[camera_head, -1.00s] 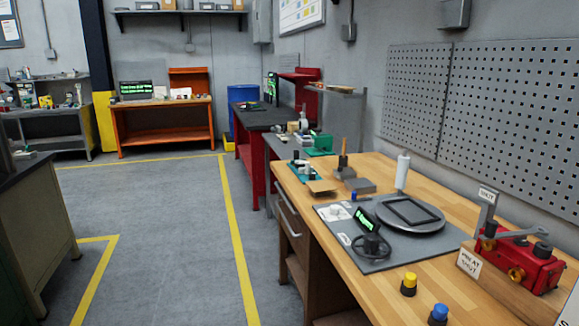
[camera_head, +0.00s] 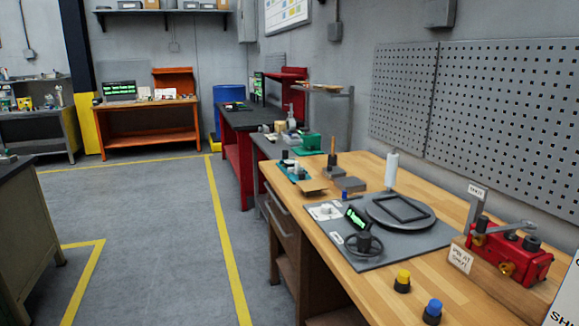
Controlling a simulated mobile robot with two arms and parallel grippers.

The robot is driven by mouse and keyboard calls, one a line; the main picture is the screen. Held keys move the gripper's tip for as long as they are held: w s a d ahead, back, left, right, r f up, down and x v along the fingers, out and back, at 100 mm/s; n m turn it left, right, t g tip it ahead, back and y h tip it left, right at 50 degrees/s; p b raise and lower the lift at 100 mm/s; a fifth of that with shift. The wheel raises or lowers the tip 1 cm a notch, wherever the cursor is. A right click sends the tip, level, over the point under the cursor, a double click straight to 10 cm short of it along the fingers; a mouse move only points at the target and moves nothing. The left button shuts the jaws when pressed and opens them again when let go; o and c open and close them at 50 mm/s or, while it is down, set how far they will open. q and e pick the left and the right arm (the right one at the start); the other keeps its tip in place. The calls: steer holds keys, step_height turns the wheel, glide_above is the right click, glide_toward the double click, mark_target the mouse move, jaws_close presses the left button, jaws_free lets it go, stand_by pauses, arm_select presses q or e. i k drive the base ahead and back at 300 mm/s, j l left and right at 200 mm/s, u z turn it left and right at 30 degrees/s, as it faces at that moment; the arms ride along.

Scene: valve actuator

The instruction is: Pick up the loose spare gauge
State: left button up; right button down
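I cannot make out a loose spare gauge for certain. A grey mat (camera_head: 375,258) holds a round grey plate with a black square frame (camera_head: 400,209), a small dark handwheel (camera_head: 364,243) and a small green-lit display (camera_head: 357,218). A yellow-topped black knob (camera_head: 402,281) and a blue-topped one (camera_head: 432,311) stand near the front edge. Neither gripper is in view.
A white bottle (camera_head: 391,171) and grey blocks (camera_head: 349,184) stand at the bench's back. A pegboard (camera_head: 500,120) lines the right wall. A dark-topped red bench (camera_head: 240,120) and an orange bench (camera_head: 150,115) stand farther off. The grey floor (camera_head: 150,220) with yellow lines is clear.

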mark_target(288, 163)
steer(key=i+j, duration=0.25)
steer(key=i, duration=0.25)
steer(key=i+j, duration=0.3)
steer(key=i, duration=0.15)
